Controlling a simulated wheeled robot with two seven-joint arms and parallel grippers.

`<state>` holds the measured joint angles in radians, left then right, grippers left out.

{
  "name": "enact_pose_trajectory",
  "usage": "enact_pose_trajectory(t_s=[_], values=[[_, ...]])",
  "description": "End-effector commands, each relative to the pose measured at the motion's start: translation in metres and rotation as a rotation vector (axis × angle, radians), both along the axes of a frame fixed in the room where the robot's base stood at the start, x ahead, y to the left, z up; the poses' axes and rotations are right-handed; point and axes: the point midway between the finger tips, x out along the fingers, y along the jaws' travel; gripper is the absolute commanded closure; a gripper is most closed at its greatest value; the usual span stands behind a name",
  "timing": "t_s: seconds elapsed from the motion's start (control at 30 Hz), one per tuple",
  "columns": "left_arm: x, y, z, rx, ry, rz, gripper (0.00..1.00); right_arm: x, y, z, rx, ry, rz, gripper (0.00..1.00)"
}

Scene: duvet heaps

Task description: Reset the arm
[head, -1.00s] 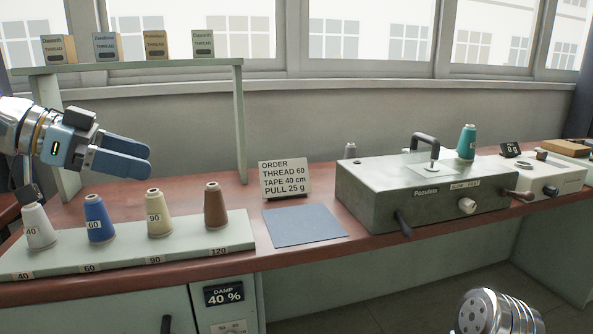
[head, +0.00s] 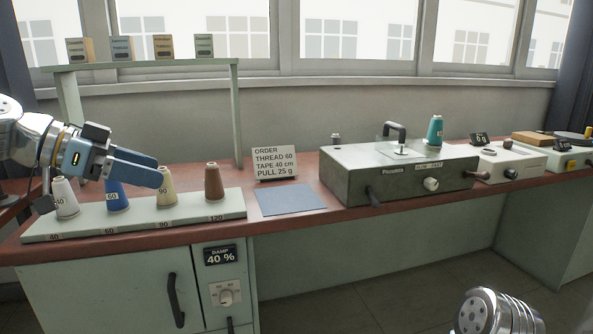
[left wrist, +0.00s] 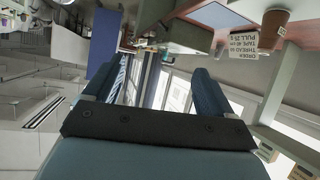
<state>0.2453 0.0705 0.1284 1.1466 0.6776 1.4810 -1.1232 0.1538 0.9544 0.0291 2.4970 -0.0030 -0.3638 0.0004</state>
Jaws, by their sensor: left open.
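My left gripper (head: 155,168) reaches in from the left in the head view, its blue fingers pointing right. In the picture they overlap the tops of the blue and cream thread cones; I cannot tell how far in front they are. The left wrist view shows the two fingers (left wrist: 160,88) spread apart with nothing held between them. A metal part of my right arm shows at the bottom right of the head view; its gripper is out of view.
A pale rack (head: 130,229) holds white, blue (head: 117,197), cream (head: 166,189) and brown (head: 214,184) cones. An order sign (head: 276,164), a blue-grey mat (head: 290,200) and a grey machine (head: 345,178) with a teal cone (head: 435,132) stand to the right. A shelf (head: 150,63) rises behind.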

Motion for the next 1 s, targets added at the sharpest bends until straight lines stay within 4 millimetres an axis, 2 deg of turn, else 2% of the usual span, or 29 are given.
enact_pose_trajectory(t_s=[0.23, 0.37, 0.47, 0.57, 0.67, 0.7, 0.77, 0.8, 0.87, 0.9, 0.97, 1.0], values=[[0.031, -0.002, -0.046, -0.018, 0.108, 0.073, 0.15, 0.000, -0.001, -0.002, -0.001, 0.001, -0.001, 0.57], [0.053, -0.005, -0.087, -0.027, 0.195, 0.135, 0.15, 0.000, -0.001, -0.004, -0.002, 0.000, -0.002, 0.57], [0.071, -0.008, -0.126, -0.029, 0.274, 0.192, 0.15, 0.000, -0.001, -0.006, -0.002, -0.001, -0.003, 0.57], [0.089, -0.013, -0.182, -0.028, 0.377, 0.265, 0.15, 0.000, -0.002, -0.009, -0.003, 0.000, -0.004, 0.57], [0.102, -0.021, -0.255, -0.012, 0.499, 0.355, 0.15, 0.001, -0.003, -0.012, -0.004, -0.001, -0.005, 0.57], [0.105, -0.025, -0.286, -0.004, 0.548, 0.393, 0.15, 0.001, -0.003, -0.013, -0.004, -0.002, -0.005, 0.57], [0.105, -0.031, -0.331, 0.014, 0.616, 0.447, 0.15, 0.001, -0.003, -0.015, -0.005, -0.001, -0.006, 0.57], [0.103, -0.035, -0.362, 0.027, 0.660, 0.482, 0.15, 0.001, -0.004, -0.016, -0.005, -0.002, -0.006, 0.57], [0.096, -0.042, -0.407, 0.050, 0.720, 0.533, 0.15, 0.001, -0.004, -0.018, -0.006, -0.003, -0.008, 0.57], [0.090, -0.046, -0.437, 0.068, 0.757, 0.566, 0.15, 0.001, -0.004, -0.019, -0.006, -0.003, -0.008, 0.57], [0.076, -0.054, -0.480, 0.094, 0.810, 0.613, 0.15, 0.001, -0.005, -0.021, -0.007, -0.003, -0.009, 0.57], [0.065, -0.059, -0.508, 0.112, 0.842, 0.642, 0.15, 0.002, -0.005, -0.023, -0.008, -0.002, -0.010, 0.57]])
